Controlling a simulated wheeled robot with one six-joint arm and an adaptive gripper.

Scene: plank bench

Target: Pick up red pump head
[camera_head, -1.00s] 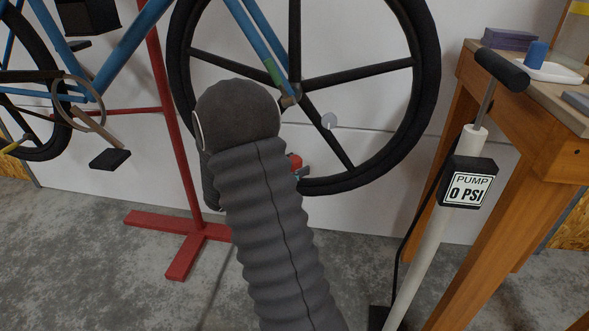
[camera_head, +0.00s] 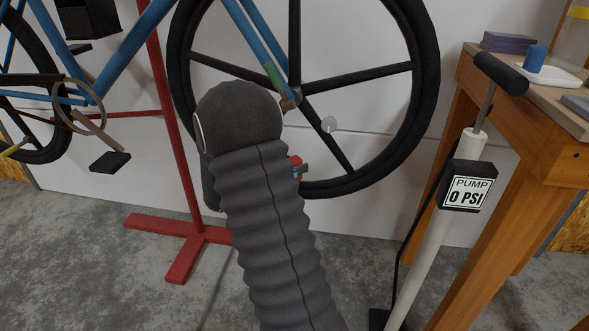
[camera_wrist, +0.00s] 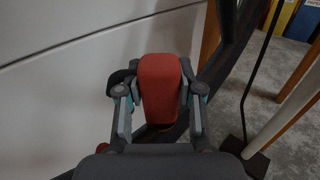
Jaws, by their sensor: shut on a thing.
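The red pump head (camera_wrist: 161,88) is between the two fingers of my gripper (camera_wrist: 160,100) in the wrist view, with a finger against each side. In the head view only a small red part of the pump head (camera_head: 295,162) shows past my arm, near the bottom of the bicycle wheel (camera_head: 345,184). My arm hides most of the gripper there; a bit of a finger (camera_head: 301,171) shows beside the red part. The pump (camera_head: 432,225) stands upright at the right, its display reading 0 PSI.
A wooden bench (camera_head: 540,110) stands at the right, bearing a blue object (camera_head: 536,56) on a white tray and purple boxes (camera_head: 508,41). A red stand (camera_head: 185,240) holds the blue bicycle at left. A black hose (camera_head: 405,240) runs beside the pump. Grey floor is open in front.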

